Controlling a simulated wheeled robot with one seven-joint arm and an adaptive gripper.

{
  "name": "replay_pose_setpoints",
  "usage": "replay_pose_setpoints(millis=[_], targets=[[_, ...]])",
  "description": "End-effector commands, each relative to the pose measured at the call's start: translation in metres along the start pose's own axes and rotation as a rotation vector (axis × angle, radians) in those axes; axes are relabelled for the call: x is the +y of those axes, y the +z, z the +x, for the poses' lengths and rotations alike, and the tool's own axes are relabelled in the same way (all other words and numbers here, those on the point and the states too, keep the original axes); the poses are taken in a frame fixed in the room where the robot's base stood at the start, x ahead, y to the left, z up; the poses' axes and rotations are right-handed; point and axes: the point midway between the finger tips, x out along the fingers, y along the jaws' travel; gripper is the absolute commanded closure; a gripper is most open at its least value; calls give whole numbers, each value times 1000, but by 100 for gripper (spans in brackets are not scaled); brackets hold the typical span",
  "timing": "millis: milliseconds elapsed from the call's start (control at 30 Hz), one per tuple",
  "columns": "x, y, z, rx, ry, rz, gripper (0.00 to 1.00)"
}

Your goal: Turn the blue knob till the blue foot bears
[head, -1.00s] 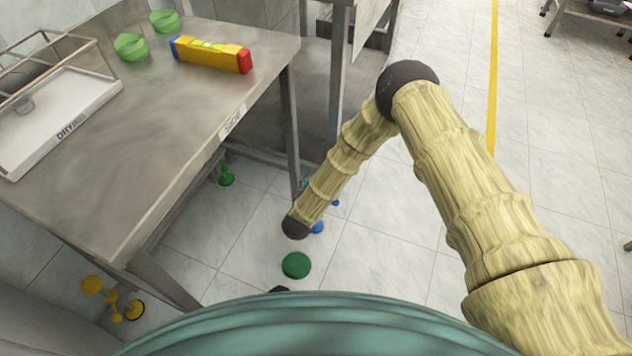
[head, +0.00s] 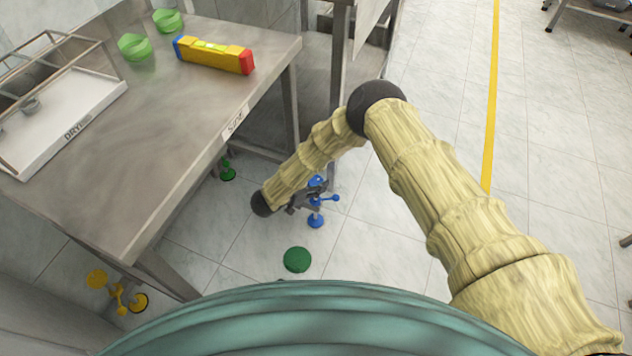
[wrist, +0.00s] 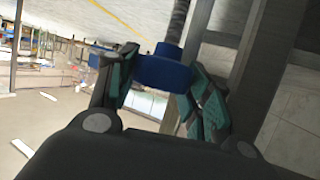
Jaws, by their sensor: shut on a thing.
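The blue knob (wrist: 165,70) is between the two teal finger pads of my gripper (wrist: 160,88) in the wrist view. My gripper is shut on it, and a dark threaded rod (wrist: 179,24) runs up from it. In the head view my gripper (head: 302,198) is low by the table's far right leg, among blue parts. The blue foot (head: 316,221) is a round disc below my gripper, at floor level. I cannot tell whether it touches the floor.
A steel table (head: 130,150) carries a yellow bar (head: 215,56) with red and blue ends, green rings (head: 134,46) and a white tray (head: 66,120). Green (head: 228,173) and yellow (head: 118,298) feet are under it. A green disc (head: 297,259) lies nearby.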

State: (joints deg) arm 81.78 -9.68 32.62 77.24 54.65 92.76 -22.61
Motion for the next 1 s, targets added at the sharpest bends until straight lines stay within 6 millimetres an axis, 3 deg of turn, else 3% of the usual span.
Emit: replay_pose_setpoints(millis=[367,400,533,1000], targets=[[2,-2,3,5,10,1,74],[2,-3,3,6,10,1,48],[1,-2,2,4,8,1,28],[-3,2,-3,-2,-2,0,28]])
